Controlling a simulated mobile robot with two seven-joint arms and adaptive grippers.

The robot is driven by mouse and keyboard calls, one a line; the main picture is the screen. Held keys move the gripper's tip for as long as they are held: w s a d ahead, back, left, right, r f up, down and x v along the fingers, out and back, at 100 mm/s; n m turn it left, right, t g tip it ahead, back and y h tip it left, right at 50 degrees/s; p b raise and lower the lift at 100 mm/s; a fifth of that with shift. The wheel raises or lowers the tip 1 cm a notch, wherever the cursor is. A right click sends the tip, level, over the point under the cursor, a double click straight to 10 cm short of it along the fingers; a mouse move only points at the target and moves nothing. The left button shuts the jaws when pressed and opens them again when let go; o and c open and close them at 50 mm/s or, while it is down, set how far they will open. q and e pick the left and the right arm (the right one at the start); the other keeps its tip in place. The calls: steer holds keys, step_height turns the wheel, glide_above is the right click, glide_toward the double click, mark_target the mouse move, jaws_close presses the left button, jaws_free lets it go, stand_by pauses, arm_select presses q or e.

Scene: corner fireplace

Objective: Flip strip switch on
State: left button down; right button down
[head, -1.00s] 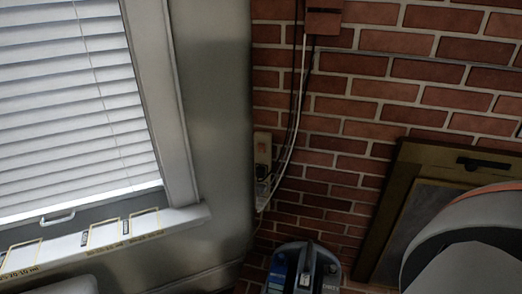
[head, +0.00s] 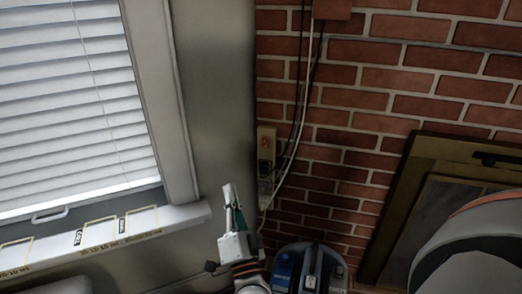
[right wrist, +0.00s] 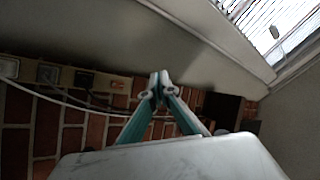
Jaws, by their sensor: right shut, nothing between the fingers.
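The power strip (head: 265,155) is a pale, narrow strip mounted upright on the brick wall beside the corner. A small orange-red switch (head: 265,139) shows near its top. In the right wrist view the strip (right wrist: 52,73) runs along the left with dark sockets, and an orange-red spot, likely the switch (right wrist: 118,84), is at its right end. My right gripper (head: 229,188) points up, below and left of the strip in the picture. Its teal fingers (right wrist: 159,78) are shut and empty, and look apart from the strip. My left gripper is out of view.
Cables (head: 295,130) hang down the bricks right of the strip. A blue and grey appliance (head: 310,268) stands below. A window sill (head: 150,228) juts out at left, and a framed panel (head: 410,205) is at right.

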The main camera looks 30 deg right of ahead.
steer(key=w+d+m+g+h+b, duration=0.1)
steer(key=w+d+m+g+h, duration=0.2)
steer(key=d+m+g+h, duration=0.4)
steer(key=m+g, duration=0.2)
steer(key=m, duration=0.5)
steer(key=shift+w+d+f+h+b, duration=0.35)
steer(key=shift+w+d+h+b, duration=0.05)
glide_toward(265, 141)
steer(key=x, duration=0.5)
steer(key=shift+w+d+r+b, duration=0.1)
steer(key=shift+w+d+b, duration=0.1)
steer(key=shift+b, duration=0.15)
steer(key=shift+w+d+r, duration=0.15)
steer(key=shift+w+d, duration=0.3)
steer(key=shift+d, duration=0.05)
